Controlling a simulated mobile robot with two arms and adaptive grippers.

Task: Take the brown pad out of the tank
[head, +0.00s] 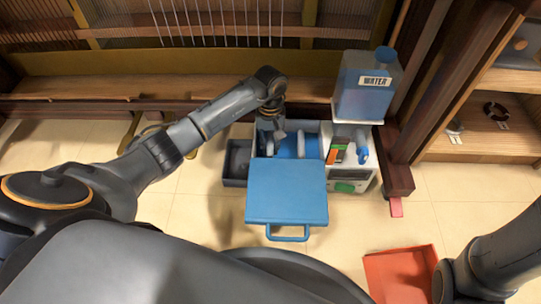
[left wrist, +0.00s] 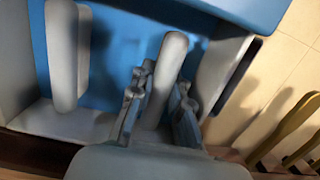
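The tank (head: 313,127) stands on the floor, a light box with a blue inside and a raised blue lid (head: 286,192). Two pale grey, rounded upright slabs show inside it in the left wrist view: one between my fingers (left wrist: 165,80) and one farther left (left wrist: 62,60). Neither looks clearly brown. My left gripper (head: 279,128) reaches down into the tank from above. In the left wrist view its fingers (left wrist: 160,100) stand either side of the nearer slab; whether both press on it I cannot tell. My right gripper is not visible.
A blue water container (head: 368,88) sits on a white unit (head: 352,165) right of the tank. A grey bin (head: 237,160) adjoins its left. A wooden frame post (head: 397,160) and a red tray (head: 400,275) are to the right.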

